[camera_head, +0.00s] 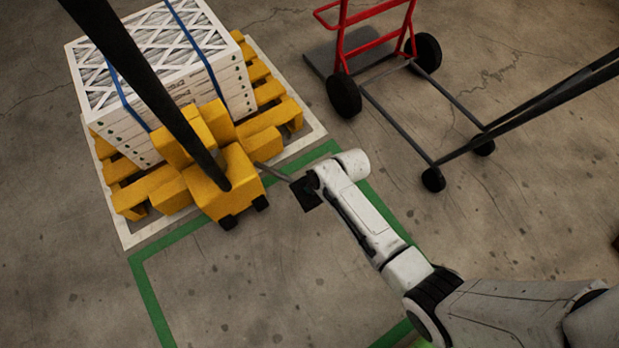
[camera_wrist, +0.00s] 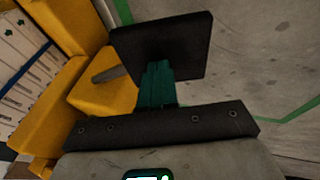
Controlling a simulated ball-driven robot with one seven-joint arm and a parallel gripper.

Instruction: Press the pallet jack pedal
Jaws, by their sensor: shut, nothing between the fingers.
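The yellow pallet jack (camera_head: 222,185) stands at the left, with its long dark handle rising toward the top left. Its pedal (camera_head: 305,194) is a black square plate at the end of a grey lever that sticks out from the jack's right side. The pedal also shows in the wrist view (camera_wrist: 180,42). My gripper (camera_head: 313,181) is right at the pedal, reaching in from the right. In the wrist view my teal fingers (camera_wrist: 158,78) are together and empty, and overlap the pedal plate. I cannot tell whether they touch it.
A strapped stack of boxed filters (camera_head: 155,65) rests on a yellow pallet (camera_head: 270,125) behind the jack. A red hand truck (camera_head: 375,50) with black wheels lies at the upper right. Green floor tape (camera_head: 150,300) marks a rectangle of mostly bare concrete in front.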

